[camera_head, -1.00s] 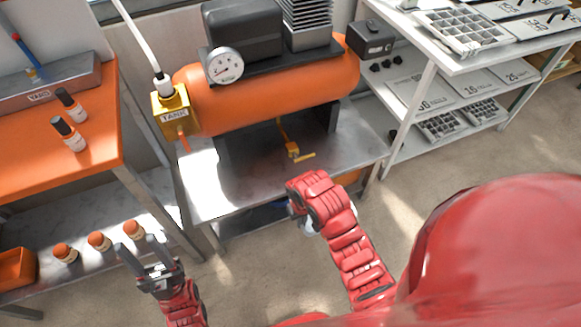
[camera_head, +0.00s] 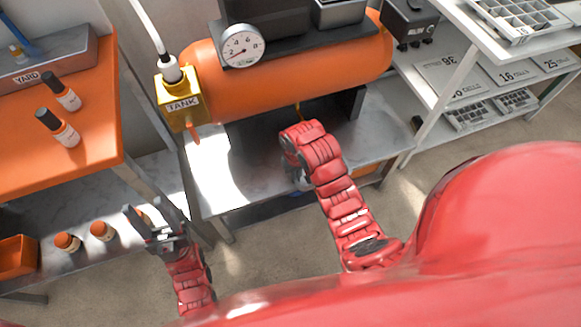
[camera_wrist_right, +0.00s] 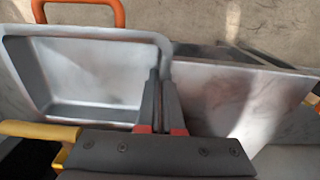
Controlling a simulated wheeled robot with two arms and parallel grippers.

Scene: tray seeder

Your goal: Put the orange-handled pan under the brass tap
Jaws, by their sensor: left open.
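The orange-handled pan (camera_wrist_right: 95,75) is a shallow grey metal pan in the right wrist view, its orange handle at the top left. My right gripper (camera_wrist_right: 163,75) is shut on the pan's side wall, one finger on each side. In the head view my right arm hides most of this gripper, and I cannot make out the pan. A yellow lever, seemingly the brass tap's (camera_wrist_right: 40,131), lies beside the pan in the wrist view; in the head view only a sliver of the tap (camera_head: 298,112) shows under the tank. My left gripper (camera_head: 148,212) is open and empty near the left lower shelf.
The orange tank (camera_head: 300,85) with its gauge (camera_head: 241,46) stands on a metal stand (camera_head: 215,180). An orange bench (camera_head: 60,165) with bottles is at the left; more bottles sit on its lower shelf. White shelving (camera_head: 440,90) with trays is at the right.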

